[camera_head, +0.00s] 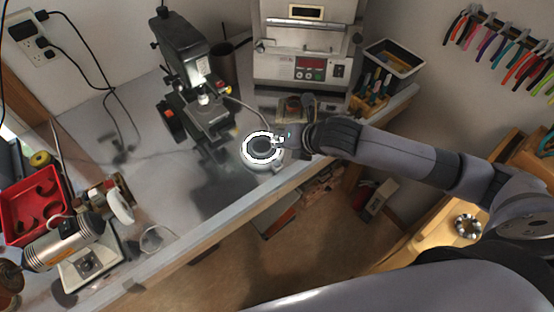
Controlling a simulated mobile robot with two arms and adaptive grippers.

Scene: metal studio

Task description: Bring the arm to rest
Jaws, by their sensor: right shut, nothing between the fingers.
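My right arm (400,152) comes in from the right and reaches over the front edge of the workbench (236,205). A bright white ring (262,148) shows beside the wrist. I cannot tell whether the wrist touches anything on the bench. My left gripper is not in view.
A black drill press (185,55) stands on the bench left of the wrist. A black bin (393,60) and hand tools (368,95) are at the back right. A red tray (33,205) is at the far left. Floor (265,262) is open in front of the bench.

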